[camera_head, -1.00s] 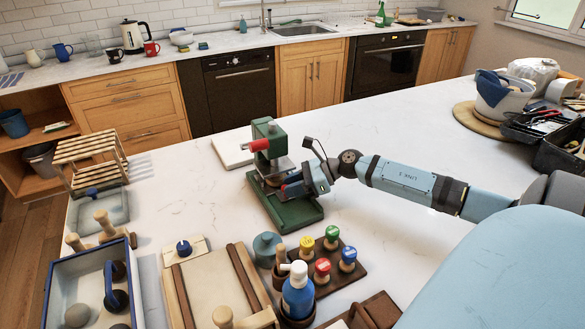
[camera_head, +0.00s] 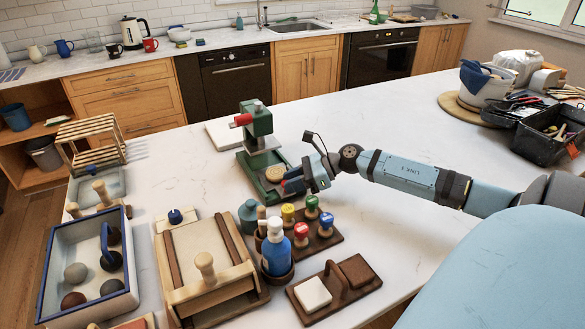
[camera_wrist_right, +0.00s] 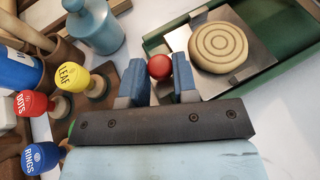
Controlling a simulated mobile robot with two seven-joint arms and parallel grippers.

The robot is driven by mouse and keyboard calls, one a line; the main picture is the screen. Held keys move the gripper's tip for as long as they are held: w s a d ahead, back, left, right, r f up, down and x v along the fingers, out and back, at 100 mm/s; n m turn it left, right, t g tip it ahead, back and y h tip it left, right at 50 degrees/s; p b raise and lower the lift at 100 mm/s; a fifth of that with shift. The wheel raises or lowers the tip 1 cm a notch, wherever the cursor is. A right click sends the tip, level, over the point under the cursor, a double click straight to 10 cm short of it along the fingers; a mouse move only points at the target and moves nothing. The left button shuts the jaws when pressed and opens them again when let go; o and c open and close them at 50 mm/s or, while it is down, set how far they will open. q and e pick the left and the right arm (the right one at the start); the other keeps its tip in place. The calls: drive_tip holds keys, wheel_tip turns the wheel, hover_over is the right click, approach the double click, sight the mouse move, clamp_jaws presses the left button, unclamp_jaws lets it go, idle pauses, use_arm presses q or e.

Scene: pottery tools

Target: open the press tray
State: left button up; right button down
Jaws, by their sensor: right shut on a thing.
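The green press (camera_head: 257,122) stands on the white counter, with a red handle (camera_head: 241,120) at its top. Its metal tray (camera_wrist_right: 262,58) shows in the right wrist view, sticking out over the green base (camera_wrist_right: 187,26). A round tan clay disc (camera_wrist_right: 219,47) with ring marks lies on the tray; it also shows in the head view (camera_head: 274,173), in front of the press column. My right gripper (camera_wrist_right: 160,72) has its blue fingers on either side of a red ball knob (camera_wrist_right: 160,67) at the tray's near edge. My left gripper is not in view.
Just in front of the gripper are a stamp rack (camera_head: 325,236), a blue bottle (camera_head: 277,250) and a teal jar (camera_head: 249,214). A wooden slab board (camera_head: 205,290) and a blue-rimmed bin (camera_head: 62,262) lie left.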

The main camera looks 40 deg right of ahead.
drive_tip(key=shift+w+d, duration=0.1)
drive_tip(key=shift+w, duration=0.2)
drive_tip(key=c, duration=1.2)
unclamp_jaws()
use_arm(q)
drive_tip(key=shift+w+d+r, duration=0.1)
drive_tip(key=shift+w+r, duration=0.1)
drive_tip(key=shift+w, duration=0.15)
use_arm(e)
drive_tip(key=shift+s+d+r, duration=0.1)
drive_tip(key=shift+s+d, duration=0.3)
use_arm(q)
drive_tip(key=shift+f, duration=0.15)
use_arm(e)
drive_tip(key=v, duration=1.3)
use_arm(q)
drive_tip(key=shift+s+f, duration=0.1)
use_arm(e)
drive_tip(key=shift+w+a+r, duration=0.1)
